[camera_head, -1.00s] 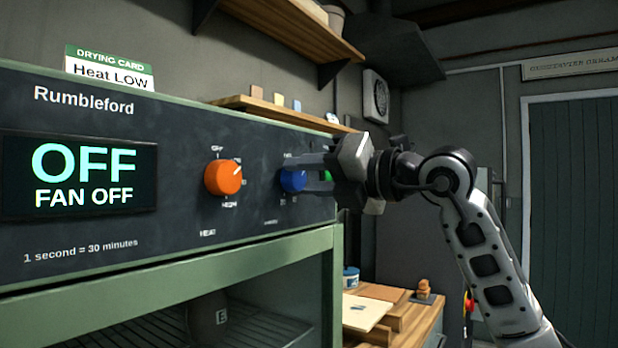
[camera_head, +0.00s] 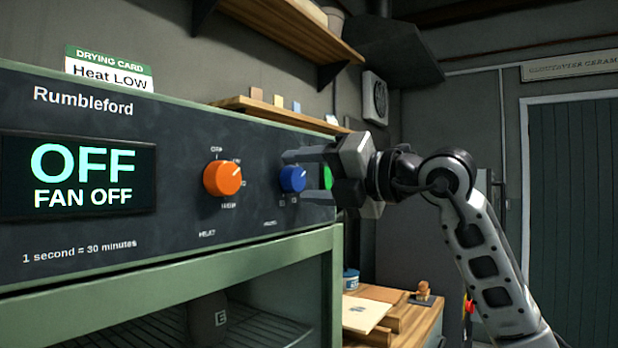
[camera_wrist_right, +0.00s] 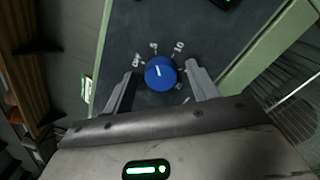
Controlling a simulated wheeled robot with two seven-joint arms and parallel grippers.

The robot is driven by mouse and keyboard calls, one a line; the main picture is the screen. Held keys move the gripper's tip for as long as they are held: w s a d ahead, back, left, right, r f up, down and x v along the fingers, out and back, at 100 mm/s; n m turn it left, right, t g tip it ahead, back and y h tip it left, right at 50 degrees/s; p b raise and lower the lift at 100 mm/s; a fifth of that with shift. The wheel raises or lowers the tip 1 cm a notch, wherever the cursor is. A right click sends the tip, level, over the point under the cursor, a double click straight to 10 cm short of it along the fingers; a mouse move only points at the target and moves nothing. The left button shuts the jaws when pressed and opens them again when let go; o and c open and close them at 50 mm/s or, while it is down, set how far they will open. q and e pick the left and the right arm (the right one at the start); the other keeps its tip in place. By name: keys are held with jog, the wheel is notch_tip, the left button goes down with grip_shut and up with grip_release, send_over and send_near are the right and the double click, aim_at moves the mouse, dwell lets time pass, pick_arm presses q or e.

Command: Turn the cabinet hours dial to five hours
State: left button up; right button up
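The blue hours dial (camera_head: 292,179) is on the dark panel of the drying cabinet (camera_head: 180,225). My right gripper (camera_head: 300,163) is at the panel, coming from the right. In the wrist view its fingers (camera_wrist_right: 161,70) are open, one on each side of the dial, with a visible gap on both sides. The cabinet display (camera_head: 80,177) reads OFF and FAN OFF. My left gripper is not in view.
An orange heat dial (camera_head: 222,179) is left of the blue one. A green round control (camera_head: 327,177) is close to the right gripper. A wooden shelf (camera_head: 275,109) runs above the panel. A wooden bench (camera_head: 400,315) stands lower right.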

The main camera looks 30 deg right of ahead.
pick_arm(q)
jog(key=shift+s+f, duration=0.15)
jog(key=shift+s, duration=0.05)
pick_arm(e)
jog(key=shift+s+d, duration=0.1)
jog(key=shift+s, duration=0.15)
pick_arm(q)
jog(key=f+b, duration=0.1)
jog(key=b, duration=0.1)
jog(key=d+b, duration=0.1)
jog(key=b, duration=0.2)
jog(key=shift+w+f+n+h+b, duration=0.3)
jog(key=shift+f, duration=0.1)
pick_arm(e)
jog(key=v, duration=1.5)
jog(key=shift+s, duration=0.2)
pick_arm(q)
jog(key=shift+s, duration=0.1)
pick_arm(e)
jog(key=shift+f, duration=0.1)
